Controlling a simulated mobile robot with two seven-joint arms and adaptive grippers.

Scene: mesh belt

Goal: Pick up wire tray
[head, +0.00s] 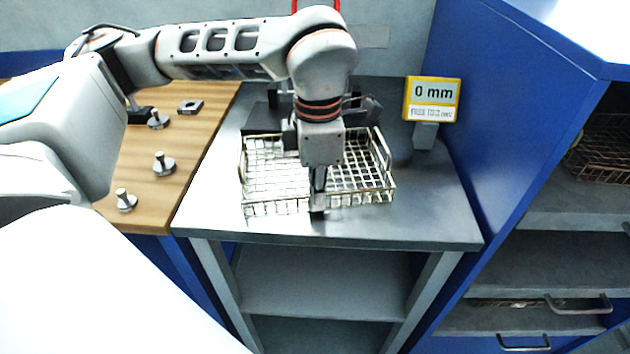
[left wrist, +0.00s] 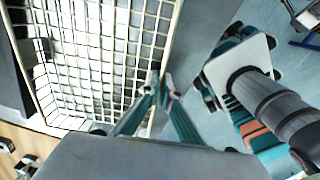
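The wire tray (head: 262,208) is a shallow rectangular basket of light metal mesh. It lies flat on the grey metal table, and its mesh and rim also fill the upper left of the left wrist view (left wrist: 100,45). My left gripper (head: 318,208) points down at the middle of the tray's front side. In the left wrist view its fingertips (left wrist: 162,84) are close together on either side of the tray's rim. My left wrist hides part of the tray's middle and back.
The metal table (head: 425,215) has free room right of the tray. A yellow display reading 0 mm (head: 432,100) stands at the back right. A wooden bench (head: 180,150) with several small metal parts adjoins on the left. A blue shelf unit (head: 520,120) stands on the right.

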